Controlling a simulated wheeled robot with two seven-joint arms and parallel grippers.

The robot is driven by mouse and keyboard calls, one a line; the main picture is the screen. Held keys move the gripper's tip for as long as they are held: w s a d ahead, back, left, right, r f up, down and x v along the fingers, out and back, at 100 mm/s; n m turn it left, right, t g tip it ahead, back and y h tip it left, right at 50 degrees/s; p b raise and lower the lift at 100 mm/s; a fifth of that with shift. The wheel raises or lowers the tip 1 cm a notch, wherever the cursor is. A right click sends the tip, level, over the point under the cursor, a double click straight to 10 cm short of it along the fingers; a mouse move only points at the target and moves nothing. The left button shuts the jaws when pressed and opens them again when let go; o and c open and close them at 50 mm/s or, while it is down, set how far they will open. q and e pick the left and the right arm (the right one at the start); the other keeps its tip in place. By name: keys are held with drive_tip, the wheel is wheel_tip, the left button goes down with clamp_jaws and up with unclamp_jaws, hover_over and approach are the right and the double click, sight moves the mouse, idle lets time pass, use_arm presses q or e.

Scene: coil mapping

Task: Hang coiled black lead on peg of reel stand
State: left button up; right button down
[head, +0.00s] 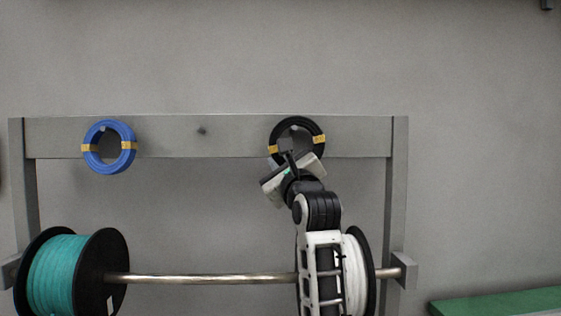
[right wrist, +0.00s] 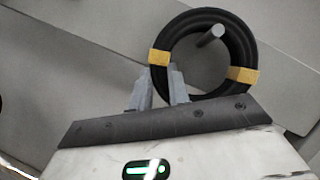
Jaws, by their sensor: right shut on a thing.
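The coiled black lead (head: 297,121), bound with two yellow tapes, is at the right end of the reel stand's grey crossbar (head: 240,137). In the right wrist view the coil (right wrist: 244,48) has a grey peg (right wrist: 210,36) showing inside its ring, close to the upper inner edge; I cannot tell whether the coil rests on it. My right gripper (head: 287,147) is shut on the coil's lower left part, and its fingers (right wrist: 163,86) show beside one yellow tape in the right wrist view. My left gripper is not in view.
A blue coil (head: 91,139) hangs at the crossbar's left. A bare peg (head: 202,131) stands between the coils. Below, a metal rod (head: 200,279) carries a teal reel (head: 57,277) and a white reel (head: 354,275), partly behind my arm. A green surface (head: 495,302) is at lower right.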

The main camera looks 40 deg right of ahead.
drive_tip(key=c, duration=1.3)
unclamp_jaws()
drive_tip(key=shift+o, duration=0.2)
